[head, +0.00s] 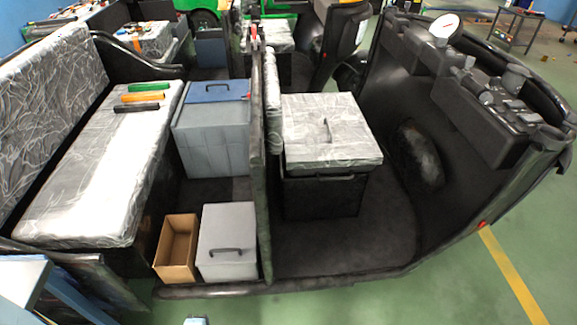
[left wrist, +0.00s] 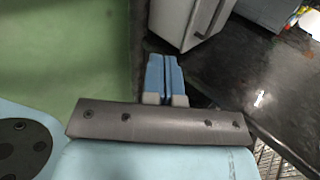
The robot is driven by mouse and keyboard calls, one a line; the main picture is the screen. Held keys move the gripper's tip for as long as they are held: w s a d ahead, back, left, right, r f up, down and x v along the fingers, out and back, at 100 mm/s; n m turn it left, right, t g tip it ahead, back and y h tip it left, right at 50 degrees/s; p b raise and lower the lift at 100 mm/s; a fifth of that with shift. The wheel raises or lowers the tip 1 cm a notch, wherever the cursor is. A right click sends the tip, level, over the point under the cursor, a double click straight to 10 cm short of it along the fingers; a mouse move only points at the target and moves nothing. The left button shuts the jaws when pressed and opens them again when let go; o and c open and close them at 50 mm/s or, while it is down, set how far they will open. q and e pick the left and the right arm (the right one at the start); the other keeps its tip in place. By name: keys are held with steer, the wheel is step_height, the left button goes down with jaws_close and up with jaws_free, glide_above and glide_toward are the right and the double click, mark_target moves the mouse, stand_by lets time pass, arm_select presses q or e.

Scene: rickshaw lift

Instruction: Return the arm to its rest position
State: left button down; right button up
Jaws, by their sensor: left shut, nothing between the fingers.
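My left gripper (left wrist: 165,62) shows in the left wrist view with its two blue fingers side by side, shut and empty. Green floor lies to the left of the fingers and a grey box (left wrist: 190,18) is beyond them. In the head view a pale blue part of my arm shows at the bottom left corner, and a small light piece shows at the bottom edge; I cannot tell whether that piece is the gripper. My right gripper is in neither view.
The open rickshaw holds a plastic-wrapped bench (head: 95,185) with several coloured tools, a cardboard box (head: 177,248), a grey lidded box (head: 228,242), a blue-lidded bin (head: 212,135) and a wrapped seat (head: 330,130). A dark sill (head: 215,290) runs along its near edge. Green floor (head: 400,300) is clear in front.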

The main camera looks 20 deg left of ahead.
arm_select(q)
steer(key=w+a+r+m+y, duration=0.1)
steer(key=w+a+r+m, duration=0.1)
steer(key=a, duration=0.9)
steer(key=w+d+r+n+t+h, duration=0.25)
steer(key=d+r+n+h, duration=0.5)
steer(key=d+r, duration=0.85)
steer(key=w+d+n+h, duration=0.1)
steer(key=d+n, duration=0.3)
steer(key=d, duration=0.8)
step_height(320, 180, up, 13)
steer(key=p, duration=1.4)
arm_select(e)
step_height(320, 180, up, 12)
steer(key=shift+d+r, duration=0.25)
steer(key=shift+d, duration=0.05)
arm_select(q)
steer(key=shift+s+a+r+t, duration=0.1)
steer(key=shift+r+t, duration=0.05)
steer(key=shift+t, duration=0.1)
